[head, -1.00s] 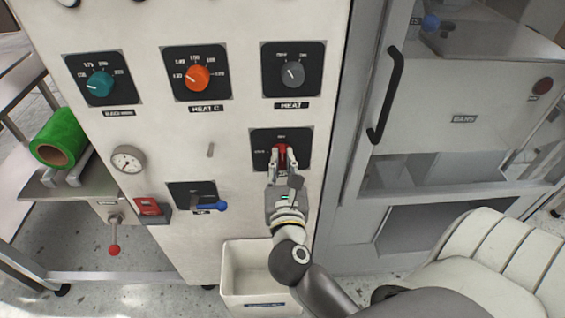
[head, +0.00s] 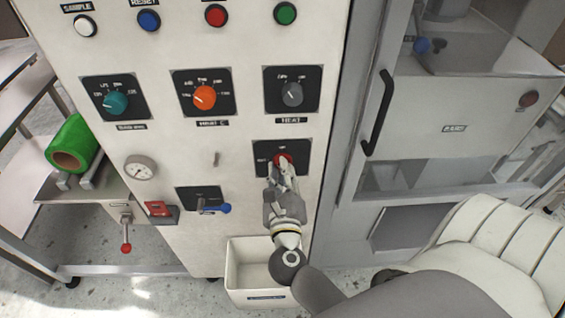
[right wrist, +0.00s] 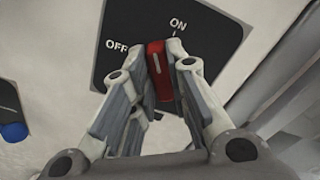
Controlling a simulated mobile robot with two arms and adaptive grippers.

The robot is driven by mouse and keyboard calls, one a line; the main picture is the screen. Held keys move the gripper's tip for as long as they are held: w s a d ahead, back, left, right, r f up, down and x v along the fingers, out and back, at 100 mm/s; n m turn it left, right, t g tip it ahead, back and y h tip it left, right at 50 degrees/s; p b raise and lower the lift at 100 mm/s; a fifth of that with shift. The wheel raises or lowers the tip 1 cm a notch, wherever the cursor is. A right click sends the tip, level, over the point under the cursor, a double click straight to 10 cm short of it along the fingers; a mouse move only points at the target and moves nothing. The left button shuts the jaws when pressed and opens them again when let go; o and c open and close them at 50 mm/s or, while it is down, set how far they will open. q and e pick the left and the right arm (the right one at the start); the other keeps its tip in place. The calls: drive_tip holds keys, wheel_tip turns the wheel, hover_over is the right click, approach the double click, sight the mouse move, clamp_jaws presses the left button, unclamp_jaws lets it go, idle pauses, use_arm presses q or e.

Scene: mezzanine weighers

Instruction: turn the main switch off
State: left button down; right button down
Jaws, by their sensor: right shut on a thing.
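The main switch is a red handle (head: 283,159) on a black plate (head: 262,150) low on the right of the white panel. In the right wrist view the red handle (right wrist: 158,68) stands between my fingertips, and the black plate (right wrist: 130,22) reads OFF at the left and ON at the top. The handle points close to ON, leaning slightly to the OFF side of the ON mark. My right gripper (head: 281,170) is shut on the handle, which also shows between the fingers in the right wrist view (right wrist: 160,75). My left gripper is not in view.
Above are grey (head: 292,94), orange (head: 204,97) and teal (head: 116,102) knobs. A blue-handled lever (head: 214,209) sits lower left. A white bin (head: 262,294) stands below, and a glass-fronted cabinet with a black door handle (head: 379,112) is to the right.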

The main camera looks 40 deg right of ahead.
drive_tip(key=n+p, duration=0.4)
drive_tip(key=n, duration=0.1)
drive_tip(key=n+p, duration=0.5)
drive_tip(key=n, duration=0.1)
drive_tip(key=shift+w+a+f, duration=0.1)
drive_tip(key=shift+f, duration=0.15)
drive_tip(key=shift+n, duration=0.3)
drive_tip(key=c, duration=1.4)
unclamp_jaws()
